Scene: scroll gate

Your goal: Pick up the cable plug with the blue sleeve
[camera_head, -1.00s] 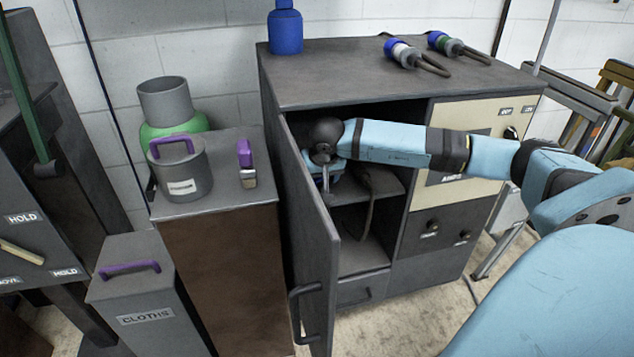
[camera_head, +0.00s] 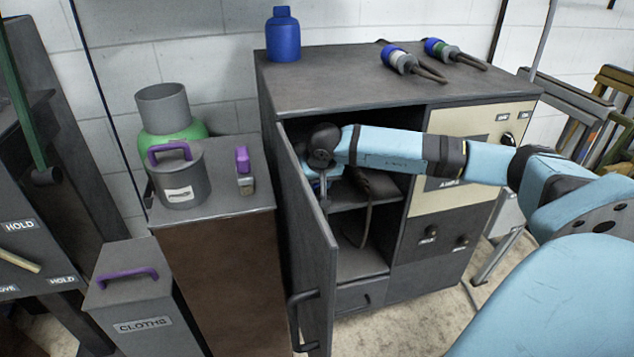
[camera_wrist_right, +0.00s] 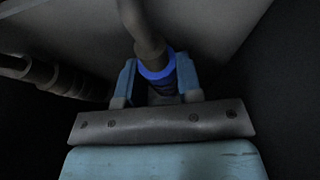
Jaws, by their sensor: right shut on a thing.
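The cable plug with the blue sleeve (camera_wrist_right: 157,72) shows in the right wrist view, with its dark cable running up from it. My right gripper (camera_wrist_right: 157,82) is shut on it, one light blue finger on each side at the sleeve. In the head view my right arm reaches into the open compartment of the grey cabinet (camera_head: 350,80), its wrist near the open door (camera_head: 315,250). The fingers and plug are mostly hidden there. A dark cable (camera_head: 367,215) hangs inside the compartment. My left gripper is not in view.
Two other plugs, one blue and white (camera_head: 398,57), one blue and green (camera_head: 438,48), lie on the cabinet top beside a blue bottle (camera_head: 283,38). A dark ribbed object (camera_wrist_right: 50,75) is left of the gripper in the wrist view. A canister (camera_head: 180,185) stands on the left pedestal.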

